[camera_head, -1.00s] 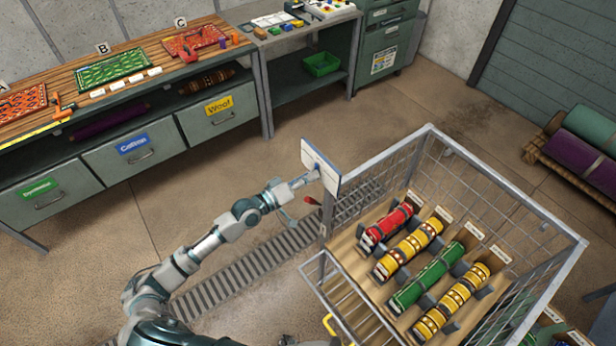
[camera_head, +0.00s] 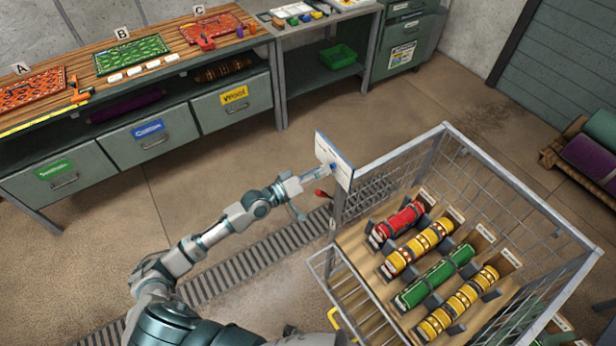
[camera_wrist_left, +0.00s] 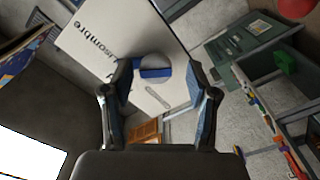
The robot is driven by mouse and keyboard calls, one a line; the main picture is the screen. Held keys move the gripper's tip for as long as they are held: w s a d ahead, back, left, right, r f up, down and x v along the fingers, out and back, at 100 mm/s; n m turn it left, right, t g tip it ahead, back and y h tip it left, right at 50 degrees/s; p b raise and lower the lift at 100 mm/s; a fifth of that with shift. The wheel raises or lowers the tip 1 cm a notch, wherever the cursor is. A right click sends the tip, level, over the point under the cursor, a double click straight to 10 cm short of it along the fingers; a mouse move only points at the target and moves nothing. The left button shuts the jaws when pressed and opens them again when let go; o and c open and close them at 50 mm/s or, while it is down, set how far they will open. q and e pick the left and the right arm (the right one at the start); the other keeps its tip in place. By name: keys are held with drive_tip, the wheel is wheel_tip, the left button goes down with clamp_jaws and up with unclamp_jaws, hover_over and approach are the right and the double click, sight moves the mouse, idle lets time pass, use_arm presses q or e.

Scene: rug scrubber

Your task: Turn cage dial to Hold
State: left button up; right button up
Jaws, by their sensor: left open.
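A white panel (camera_head: 336,153) stands at the near left corner post of the wire cage (camera_head: 440,140). In the left wrist view the panel (camera_wrist_left: 110,47) carries dark lettering, only partly visible, and a round grey dial with a blue bar (camera_wrist_left: 155,72). I cannot tell which label the bar points to. My left gripper (camera_head: 322,174) is in front of the panel's face. In the left wrist view the left gripper (camera_wrist_left: 163,98) is open, its fingers either side of the dial, with nothing held. Whether they touch it cannot be told. My right gripper is not in view.
A red-knobbed lever (camera_head: 322,193) is just below the panel. Red, yellow and green rolls (camera_head: 435,277) lie on wooden racks inside the cage. A workbench (camera_head: 130,85) with drawers runs along the back. The floor between is clear around a drain grate (camera_head: 260,258).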

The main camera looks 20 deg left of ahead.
use_arm(q)
drive_tip(key=v, duration=1.1)
drive_tip(key=shift+a+f, duration=0.15)
drive_tip(key=shift+a, duration=0.05)
drive_tip(key=shift+s, duration=0.1)
